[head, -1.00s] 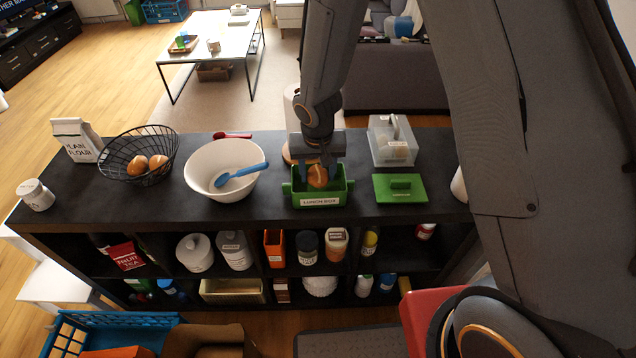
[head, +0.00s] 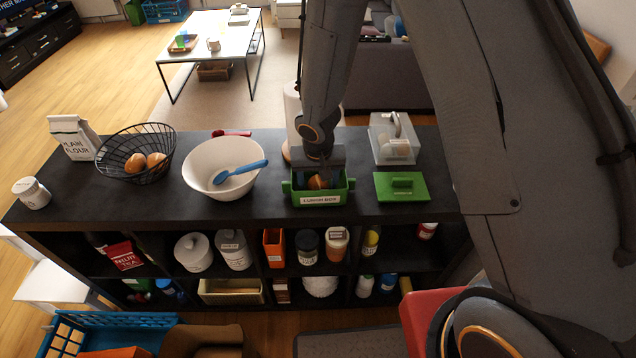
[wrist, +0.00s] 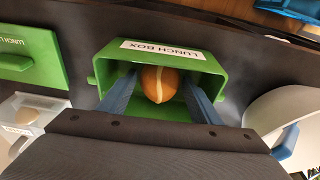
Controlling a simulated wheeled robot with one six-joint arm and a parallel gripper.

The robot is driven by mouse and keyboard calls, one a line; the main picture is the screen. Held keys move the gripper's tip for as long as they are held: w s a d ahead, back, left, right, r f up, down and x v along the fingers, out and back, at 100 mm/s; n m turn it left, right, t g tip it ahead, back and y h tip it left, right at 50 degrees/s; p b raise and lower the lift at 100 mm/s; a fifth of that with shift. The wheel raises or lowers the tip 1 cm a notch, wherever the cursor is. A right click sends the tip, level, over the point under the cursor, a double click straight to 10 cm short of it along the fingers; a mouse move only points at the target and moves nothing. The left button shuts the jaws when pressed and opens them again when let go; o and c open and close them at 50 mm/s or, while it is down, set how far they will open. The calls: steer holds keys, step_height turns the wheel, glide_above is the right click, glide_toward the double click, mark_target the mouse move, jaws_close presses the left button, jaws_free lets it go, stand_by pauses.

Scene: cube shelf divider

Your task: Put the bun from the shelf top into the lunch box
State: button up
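The bun (wrist: 159,84), round and golden brown with a pale stripe, is inside the green lunch box (head: 320,200). It also shows in the head view (head: 316,183), partly hidden by the box's front wall. My gripper (wrist: 160,76) points down into the open lunch box, its two blue fingers on either side of the bun, shut on it near the tips. The wrist view shows the lunch box's label and rim (wrist: 165,50) around the fingers. Whether the bun touches the box floor is hidden.
The green lid (head: 402,187) lies right of the lunch box, with a clear container (head: 393,140) behind it. A white bowl (head: 205,160) with a blue spoon stands to the left. Farther left are a wire basket (head: 118,160) of buns and a flour bag (head: 75,138).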

steer(key=shift+o, duration=0.8)
steer(key=shift+r, duration=0.15)
steer(key=shift+r+p, duration=0.3)
steer(key=shift+p, duration=0.05)
step_height(320, 180, up, 10)
steer(key=s, duration=0.2)
steer(key=s+d+r, duration=1.1)
steer(key=s+d, duration=0.2)
steer(key=d, duration=0.2)
steer(key=shift+w+r, duration=0.1)
